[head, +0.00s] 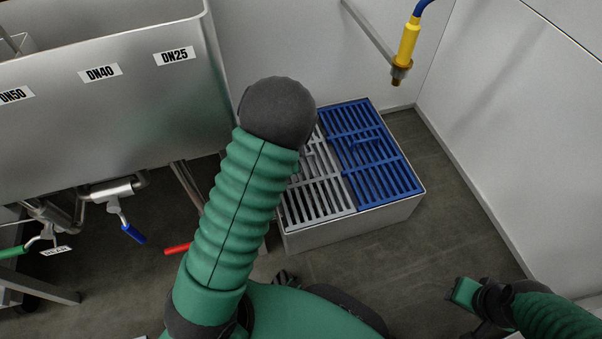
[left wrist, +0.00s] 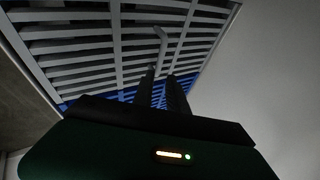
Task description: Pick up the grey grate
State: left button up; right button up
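The grey grate (head: 319,190) lies flat on the left half of a light box, beside a blue grate (head: 370,150). My left arm covers part of the grey grate in the head view and hides its gripper there. In the left wrist view the grey grate (left wrist: 75,48) fills the upper part, with a raised handle (left wrist: 161,38) near its middle. The dark fingers of my left gripper (left wrist: 162,82) stand close to the handle with a narrow gap between them. They look open, and contact is unclear. My right gripper (head: 464,293) is at the lower right, away from the grates; its fingers are unclear.
The metal box (head: 355,224) stands on the dark floor near a wall corner. A steel tank (head: 110,120) with labels and valves is at the left. A yellow nozzle (head: 406,45) on a blue hose hangs at the upper right. Floor right of the box is clear.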

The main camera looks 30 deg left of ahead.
pick_arm(q)
jog(key=b+x, duration=0.4)
jog(key=x, duration=0.3)
jog(key=shift+s+a+f, duration=0.1)
jog(key=shift+s, duration=0.15)
jog(key=b+x, duration=0.4)
jog(key=shift+a+f+b, duration=0.15)
jog(key=shift+f+b, duration=0.15)
jog(key=shift+f, duration=0.15)
jog(key=shift+w+a+f, duration=0.1)
jog(key=shift+w, duration=0.1)
jog(key=c, duration=0.4)
